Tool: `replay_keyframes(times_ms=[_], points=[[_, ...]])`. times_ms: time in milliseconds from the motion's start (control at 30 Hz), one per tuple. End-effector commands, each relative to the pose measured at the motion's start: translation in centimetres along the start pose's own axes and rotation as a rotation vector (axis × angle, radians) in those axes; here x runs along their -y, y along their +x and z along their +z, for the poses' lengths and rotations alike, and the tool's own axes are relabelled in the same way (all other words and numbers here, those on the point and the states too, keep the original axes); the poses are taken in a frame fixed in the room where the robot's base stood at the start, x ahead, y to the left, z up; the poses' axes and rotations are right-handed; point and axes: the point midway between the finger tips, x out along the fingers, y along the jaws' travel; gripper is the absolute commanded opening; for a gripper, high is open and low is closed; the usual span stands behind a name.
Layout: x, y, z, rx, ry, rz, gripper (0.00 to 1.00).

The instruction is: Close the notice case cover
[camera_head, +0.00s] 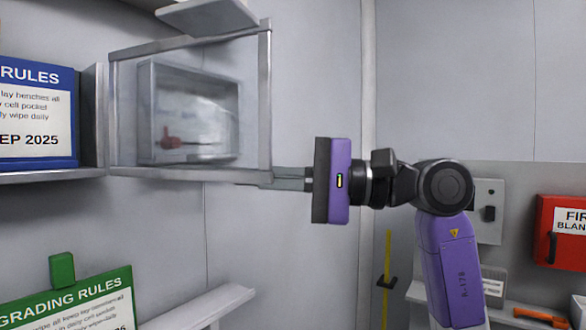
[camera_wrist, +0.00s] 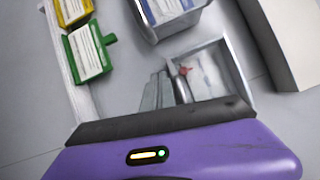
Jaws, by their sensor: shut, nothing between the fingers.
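The notice case (camera_head: 92,115) is a grey box on the left wall holding a blue RULES notice (camera_head: 38,115); it also shows at the top of the wrist view (camera_wrist: 152,35). Its cover (camera_head: 265,100) is a clear pane in a grey frame, standing swung open to the right of the case. The cover also shows in the wrist view (camera_wrist: 240,78). My gripper (camera_head: 245,181) is shut and empty, with its fingers at the cover's lower right corner. In the wrist view the fingers (camera_wrist: 160,80) lie beside the cover's frame; I cannot tell whether they touch it.
A grey box with a red-handled item (camera_head: 180,142) shows through the pane. A grey ledge (camera_head: 207,17) is above the cover. A green GRADING RULES sign (camera_head: 75,300) and a shelf (camera_head: 200,308) are below. A red fire blanket box (camera_head: 562,230) hangs at right.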

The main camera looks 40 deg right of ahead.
Motion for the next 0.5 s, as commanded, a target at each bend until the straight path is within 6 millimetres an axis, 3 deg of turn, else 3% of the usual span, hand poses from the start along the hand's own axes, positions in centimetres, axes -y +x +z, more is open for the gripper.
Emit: replay_keyframes(times_ms=[200, 500], points=[[0.2, 0.8, 2.9, 0.000, -0.001, 0.000, 0.00], [-0.1, 1.0, 3.8, -0.001, 0.002, 0.000, 0.00]])
